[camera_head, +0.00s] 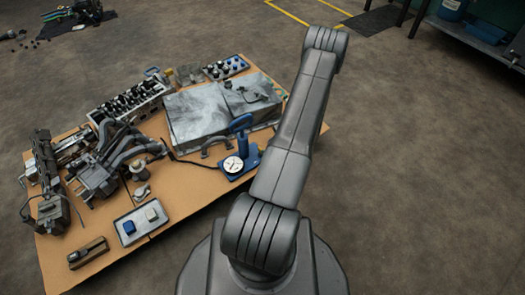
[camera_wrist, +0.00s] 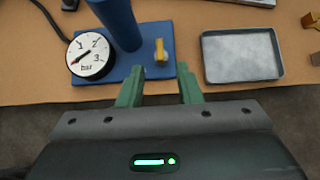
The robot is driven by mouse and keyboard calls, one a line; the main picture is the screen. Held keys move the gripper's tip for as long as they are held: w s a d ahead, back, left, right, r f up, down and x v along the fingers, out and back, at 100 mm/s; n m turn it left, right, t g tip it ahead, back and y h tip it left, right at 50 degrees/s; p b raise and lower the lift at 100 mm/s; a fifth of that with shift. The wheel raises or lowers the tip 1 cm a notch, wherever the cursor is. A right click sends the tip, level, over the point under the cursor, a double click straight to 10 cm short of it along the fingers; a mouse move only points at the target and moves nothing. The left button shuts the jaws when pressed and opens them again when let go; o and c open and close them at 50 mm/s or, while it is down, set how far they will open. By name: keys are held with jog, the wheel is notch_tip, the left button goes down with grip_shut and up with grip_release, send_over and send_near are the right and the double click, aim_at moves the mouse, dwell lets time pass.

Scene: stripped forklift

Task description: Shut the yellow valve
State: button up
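The yellow valve (camera_wrist: 161,50) is a small upright-looking lever on the blue base plate (camera_wrist: 118,72) of a blue pump in the wrist view. Its long side runs up and down in the picture. My gripper (camera_wrist: 160,88) has two green fingers, spread apart with nothing between them. The valve lies just beyond the fingertips, roughly in line with the gap, and appears apart from them. A round white gauge (camera_wrist: 90,56) sits left of the valve. In the head view the blue pump (camera_head: 240,124) stands at the table's front edge; I cannot make out the valve or my gripper there.
A blue cylinder (camera_wrist: 118,22) rises close left of the valve. A grey tray (camera_wrist: 241,70) lies to the right. The brown table (camera_head: 180,188) carries engine parts (camera_head: 100,165) and a large grey metal piece (camera_head: 196,118). Open floor (camera_head: 430,170) lies to the right.

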aim_at(260, 149)
jog(key=b+x, duration=0.1)
jog(key=x, duration=0.6)
jog(key=shift+w+a+f+b, duration=0.15)
jog(key=shift+w+f+b, duration=0.05)
jog(key=shift+b, duration=0.15)
grip_shut()
